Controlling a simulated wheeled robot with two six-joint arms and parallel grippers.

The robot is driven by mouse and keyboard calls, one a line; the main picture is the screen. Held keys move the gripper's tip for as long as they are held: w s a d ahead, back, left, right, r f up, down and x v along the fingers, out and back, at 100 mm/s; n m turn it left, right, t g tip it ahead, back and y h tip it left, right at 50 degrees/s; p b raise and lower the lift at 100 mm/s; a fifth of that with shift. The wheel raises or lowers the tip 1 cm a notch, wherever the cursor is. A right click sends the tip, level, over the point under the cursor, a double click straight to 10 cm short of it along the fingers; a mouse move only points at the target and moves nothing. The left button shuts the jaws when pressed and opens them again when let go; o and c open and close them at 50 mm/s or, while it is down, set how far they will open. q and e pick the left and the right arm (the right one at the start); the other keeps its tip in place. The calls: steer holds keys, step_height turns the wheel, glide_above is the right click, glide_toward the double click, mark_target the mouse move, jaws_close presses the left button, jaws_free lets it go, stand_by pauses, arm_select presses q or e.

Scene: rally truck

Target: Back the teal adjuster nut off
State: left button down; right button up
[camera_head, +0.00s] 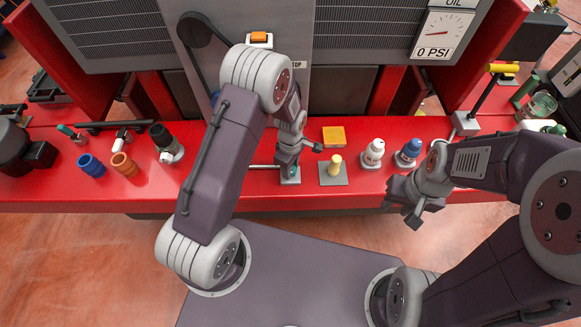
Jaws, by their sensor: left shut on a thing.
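I cannot make out the teal adjuster nut for certain. A small teal-handled part (70,133) lies at the far left of the red bench, but I cannot tell what it is. My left gripper (289,166) points down just above a small grey block (290,179) at the bench's front. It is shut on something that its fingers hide. A thin rod (262,167) runs left from there. My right gripper (404,213) hangs at the bench's front edge, right of centre, apart from the bottles. Its finger gap is unclear.
A gauge (438,35) reads 0 PSI. My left forearm hides part of the bench.

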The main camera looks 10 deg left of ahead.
arm_select(q)
steer(key=shift+s+f+n, duration=0.15)
steer(key=shift+s+n, duration=0.05)
steer(key=shift+n, duration=0.9)
steer(key=c, duration=0.9)
jaws_free()
steer(key=shift+w, duration=0.15)
steer(key=shift+r, duration=0.25)
step_height(320, 180, up, 9)
steer(key=shift+f, duration=0.15)
